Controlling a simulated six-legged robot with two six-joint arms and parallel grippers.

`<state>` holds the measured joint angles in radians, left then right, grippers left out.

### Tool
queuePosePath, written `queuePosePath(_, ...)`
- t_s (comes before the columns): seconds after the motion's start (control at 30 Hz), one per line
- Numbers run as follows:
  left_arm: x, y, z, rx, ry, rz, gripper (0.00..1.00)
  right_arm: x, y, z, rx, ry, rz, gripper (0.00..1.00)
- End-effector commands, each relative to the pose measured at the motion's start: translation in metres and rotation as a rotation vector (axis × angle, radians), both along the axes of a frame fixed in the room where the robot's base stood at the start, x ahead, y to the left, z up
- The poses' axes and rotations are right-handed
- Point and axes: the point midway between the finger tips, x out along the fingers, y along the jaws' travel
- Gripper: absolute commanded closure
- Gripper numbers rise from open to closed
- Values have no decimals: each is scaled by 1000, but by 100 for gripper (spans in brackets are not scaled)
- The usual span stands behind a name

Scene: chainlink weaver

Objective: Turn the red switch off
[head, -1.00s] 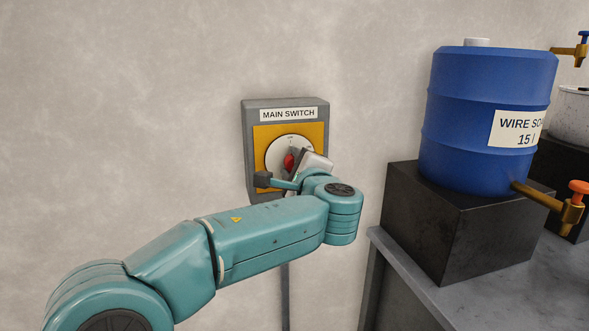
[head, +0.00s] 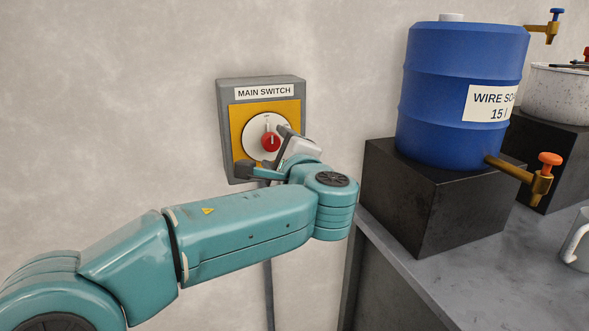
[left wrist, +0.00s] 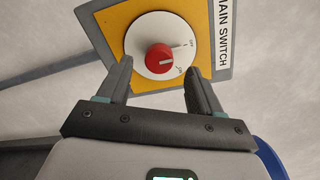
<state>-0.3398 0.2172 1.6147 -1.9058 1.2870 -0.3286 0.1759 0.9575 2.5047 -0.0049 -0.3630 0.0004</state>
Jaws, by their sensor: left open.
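The main switch is a grey box (head: 227,135) on the wall with a yellow plate (head: 238,125) and a white dial (head: 255,128). My left gripper (head: 265,152) is open and empty in front of the dial's lower right. In the left wrist view its fingertips (left wrist: 158,72) stand either side of the knob, apart from it.
A blue barrel (head: 455,95) stands on a black block (head: 400,195) on the grey table (head: 450,285) at right. Its tap (head: 540,178) has an orange handle. A mug (head: 578,240) and a speckled pot (head: 555,95) are at the right edge. The wall left of the switch is bare.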

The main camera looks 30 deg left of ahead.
Motion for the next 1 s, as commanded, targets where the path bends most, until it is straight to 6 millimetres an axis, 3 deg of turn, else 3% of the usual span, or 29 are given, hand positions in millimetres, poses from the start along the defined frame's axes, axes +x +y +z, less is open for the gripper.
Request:
queuePosePath(0.2, -38, -48, 3, 0, -3, -6, 35, 0, 0, -3, 0, 0, 0, 57)
queuePosePath(0.4, -63, -78, 4, -1, -2, -4, 35, 0, 0, -3, 0, 0, 0, 57)
queuePosePath(0.6, -74, -89, 5, -1, -2, 0, 35, 0, 0, -3, 0, 0, 0, 57)
queuePosePath(1.0, -74, -89, 4, -1, -2, 1, 35, 0, 0, -3, 0, 0, 0, 57)
